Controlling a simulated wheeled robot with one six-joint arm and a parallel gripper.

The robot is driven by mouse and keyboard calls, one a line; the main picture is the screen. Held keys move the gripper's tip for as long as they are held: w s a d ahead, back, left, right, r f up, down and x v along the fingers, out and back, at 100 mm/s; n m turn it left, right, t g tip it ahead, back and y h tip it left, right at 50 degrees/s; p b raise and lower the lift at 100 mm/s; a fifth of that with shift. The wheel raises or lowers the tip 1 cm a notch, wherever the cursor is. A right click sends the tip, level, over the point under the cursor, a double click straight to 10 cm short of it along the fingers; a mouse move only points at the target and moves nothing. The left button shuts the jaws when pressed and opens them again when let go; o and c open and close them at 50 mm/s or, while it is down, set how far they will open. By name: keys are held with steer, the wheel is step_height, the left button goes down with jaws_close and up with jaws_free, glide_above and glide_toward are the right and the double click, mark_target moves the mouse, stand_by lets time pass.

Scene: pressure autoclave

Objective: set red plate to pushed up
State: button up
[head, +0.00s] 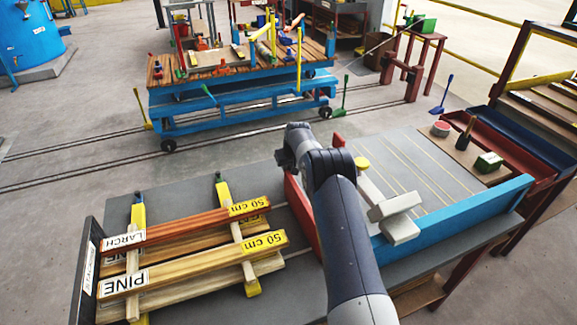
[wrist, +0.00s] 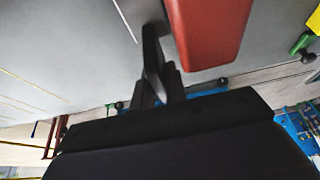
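The red plate (head: 299,212) stands on edge on the grey bench between the timber stack and the grey table surface. My arm hides much of it in the head view. A small red piece (head: 338,140) shows behind my arm; I cannot tell if it belongs to the same plate. In the wrist view a red block-like end (wrist: 208,30) is close to the right of my gripper's fingers (wrist: 153,45). The fingers look close together with nothing between them. Contact with the red part cannot be told. In the head view my gripper is mostly hidden behind my arm.
Labelled timber boards (head: 190,262) lie on the left of the bench. A light grey block (head: 397,220) and a blue rail (head: 455,220) are at the right. A yellow knob (head: 362,163) is beside my arm.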

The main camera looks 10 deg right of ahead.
jaws_close()
steer(key=shift+a, duration=0.1)
steer(key=shift+a+f+b, duration=0.1)
steer(key=shift+a+b, duration=0.2)
steer(key=shift+b, duration=0.1)
steer(key=a+b, duration=0.1)
steer(key=a, duration=0.2)
steer(key=s+a+b, duration=0.1)
steer(key=a, duration=0.2)
steer(key=s+a+b, duration=0.1)
steer(key=a+b, duration=0.1)
steer(key=a, duration=0.1)
steer(key=shift+a, duration=0.25)
steer(key=o, duration=0.5)
jaws_free()
